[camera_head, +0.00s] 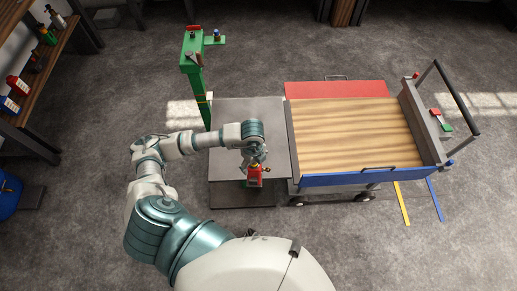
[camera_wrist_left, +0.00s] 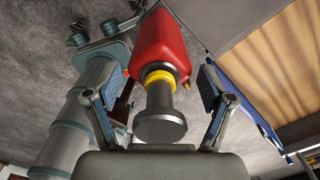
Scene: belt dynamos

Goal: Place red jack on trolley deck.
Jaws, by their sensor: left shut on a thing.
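The red jack (camera_head: 255,178) is near the front right part of a grey table in the head view. In the left wrist view the jack (camera_wrist_left: 161,47) shows a red body, a yellow ring and a round grey end. My left gripper (camera_head: 254,165) is shut on it, with one finger on each side. I cannot tell whether the jack touches the table. The trolley deck (camera_head: 355,135) is a bare wooden surface to the right of the jack. My right gripper is not in view.
The grey table (camera_head: 235,115) stands against the trolley's left side. The trolley has a red far edge (camera_head: 335,89), a blue near edge (camera_head: 345,179) and a handle (camera_head: 457,95) at right. A green stand (camera_head: 194,80) is behind the table. Shelves (camera_head: 40,80) stand at left.

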